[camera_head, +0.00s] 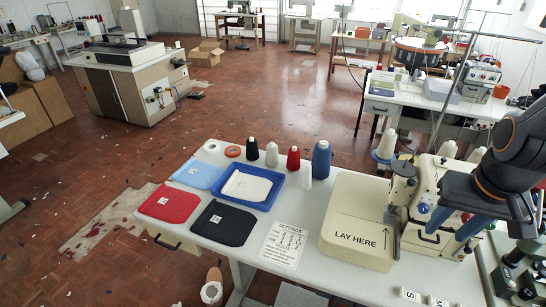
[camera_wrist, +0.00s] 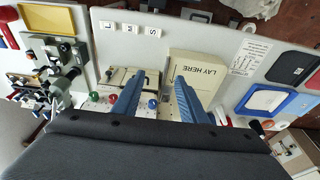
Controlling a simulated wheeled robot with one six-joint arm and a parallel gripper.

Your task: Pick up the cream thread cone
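A pale, cream-white thread cone (camera_head: 272,154) stands upright at the back edge of the white table, between a black cone (camera_head: 252,149) and a red cone (camera_head: 293,158). Another pale cone (camera_head: 386,146) stands behind the sewing machine; I cannot tell which is the cream one meant. My gripper (camera_head: 448,234) is over the machine at the right, well away from the row of cones. In the wrist view its two blue fingers (camera_wrist: 159,78) are spread apart with nothing held between them. No pale cone is clear in that view.
A dark blue cone (camera_head: 321,161) and a small white one (camera_head: 307,177) stand close by. A blue tray (camera_head: 268,202), folded red (camera_head: 170,203) and black cloths (camera_head: 224,222) lie in front. The buttonhole machine (camera_head: 430,205) and the LAY HERE bed (camera_head: 357,215) rise between gripper and row.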

